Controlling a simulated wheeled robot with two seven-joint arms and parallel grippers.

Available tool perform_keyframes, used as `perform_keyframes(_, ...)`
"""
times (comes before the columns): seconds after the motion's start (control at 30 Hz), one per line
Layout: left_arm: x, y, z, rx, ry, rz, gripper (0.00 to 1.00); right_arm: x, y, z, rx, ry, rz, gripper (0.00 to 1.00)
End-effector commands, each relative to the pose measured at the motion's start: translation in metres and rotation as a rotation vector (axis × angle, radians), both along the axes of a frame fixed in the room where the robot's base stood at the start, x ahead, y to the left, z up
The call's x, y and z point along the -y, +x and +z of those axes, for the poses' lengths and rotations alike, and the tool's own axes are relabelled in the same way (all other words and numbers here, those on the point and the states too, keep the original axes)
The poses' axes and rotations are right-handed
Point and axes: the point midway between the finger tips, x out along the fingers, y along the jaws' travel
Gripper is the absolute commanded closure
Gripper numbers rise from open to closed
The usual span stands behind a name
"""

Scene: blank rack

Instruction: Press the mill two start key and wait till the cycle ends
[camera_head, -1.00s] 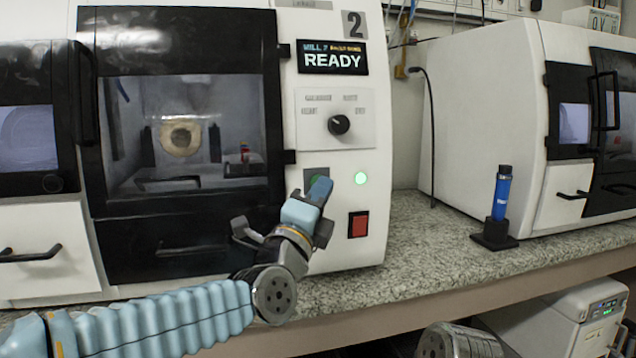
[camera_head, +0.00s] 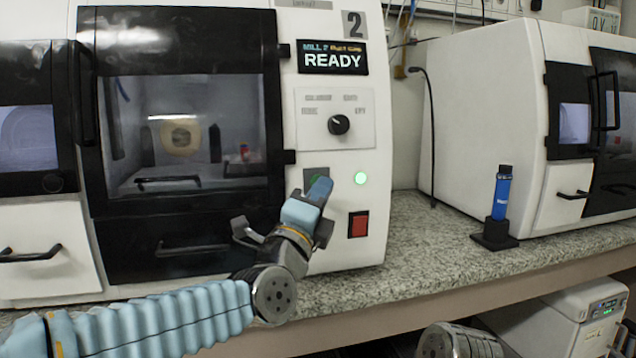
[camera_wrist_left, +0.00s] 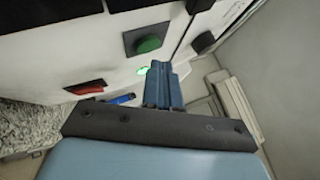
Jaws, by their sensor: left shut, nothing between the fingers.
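Mill two (camera_head: 340,230) is the white machine with the "2" label. Its display (camera_head: 332,60) reads "MILL 2" and "READY". The green start key (camera_wrist_left: 149,44) shows whole in the left wrist view. In the head view my fingers mostly hide this key (camera_head: 313,179). A round lamp (camera_head: 361,178) beside it glows green. My left gripper (camera_head: 320,187) is shut and empty, with its fingertips in front of the key area. In the left wrist view the fingertips (camera_wrist_left: 159,68) appear beside the key; I cannot tell the exact gap. My right gripper is not in view.
A red key (camera_head: 358,224) sits below the lamp, and a rotary knob (camera_head: 339,124) above. The mill's dark windowed door (camera_head: 180,50) is closed. A blue cylinder (camera_head: 501,195) stands in a black holder on the speckled counter (camera_head: 425,245). Another white machine (camera_head: 485,120) stands right.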

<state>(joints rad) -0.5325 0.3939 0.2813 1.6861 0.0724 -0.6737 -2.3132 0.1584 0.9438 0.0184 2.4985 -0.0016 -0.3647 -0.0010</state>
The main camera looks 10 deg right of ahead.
Motion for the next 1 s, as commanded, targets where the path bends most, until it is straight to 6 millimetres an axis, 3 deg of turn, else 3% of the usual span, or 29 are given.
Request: perform_keyframes(1.0,-0.0002,0.0084,-0.0002,0.000,0.000,0.000,1.00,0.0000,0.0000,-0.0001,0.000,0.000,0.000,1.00)
